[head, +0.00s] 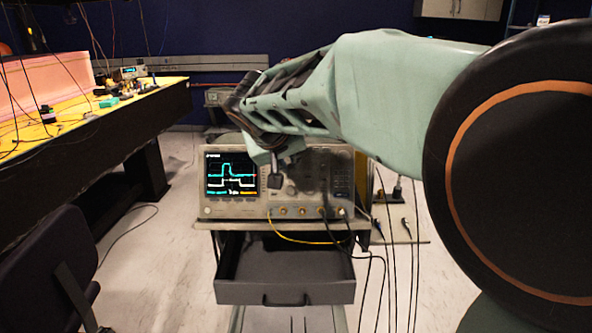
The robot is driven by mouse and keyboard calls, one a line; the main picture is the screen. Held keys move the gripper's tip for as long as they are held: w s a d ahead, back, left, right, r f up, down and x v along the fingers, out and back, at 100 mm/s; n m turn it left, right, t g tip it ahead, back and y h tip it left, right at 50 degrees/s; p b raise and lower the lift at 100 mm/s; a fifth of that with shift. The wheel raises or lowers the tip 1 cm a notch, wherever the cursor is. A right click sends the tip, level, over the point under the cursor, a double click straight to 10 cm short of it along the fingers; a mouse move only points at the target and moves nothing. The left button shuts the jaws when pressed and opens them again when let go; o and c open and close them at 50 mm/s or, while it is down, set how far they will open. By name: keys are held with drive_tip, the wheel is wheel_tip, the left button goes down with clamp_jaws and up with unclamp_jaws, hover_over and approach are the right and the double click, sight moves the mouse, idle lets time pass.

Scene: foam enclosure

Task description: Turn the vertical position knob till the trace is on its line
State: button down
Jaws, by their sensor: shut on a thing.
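The oscilloscope (350,208) stands on a cart, facing me. Its lit screen (231,190) is at the left of its front panel. A cyan trace with one tall pulse runs across the upper middle of the screen, and a paler trace with a wider pulse lies below it. The reference line is too small to tell apart. My gripper (275,181) reaches down to the panel just right of the screen and is shut on a knob there. The fingertips hide the knob, and I cannot read its label.
A yellow cable (290,238) and dark leads hang from the sockets along the lower panel. An open drawer (285,291) juts out below. A bench (170,95) with small parts stands at left, a dark chair (45,265) in front of it.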

drive_tip(key=n+b, duration=0.1)
drive_tip(key=n, duration=0.1)
drive_tip(key=n+t+h+b, duration=0.1)
drive_tip(key=n, duration=0.1)
drive_tip(key=shift+a+h, duration=0.2)
drive_tip(key=shift+h, duration=0.1)
drive_tip(key=shift+b, duration=0.3)
drive_tip(key=c, duration=2)
unclamp_jaws()
drive_tip(key=v, duration=0.7)
drive_tip(key=shift+s, duration=0.25)
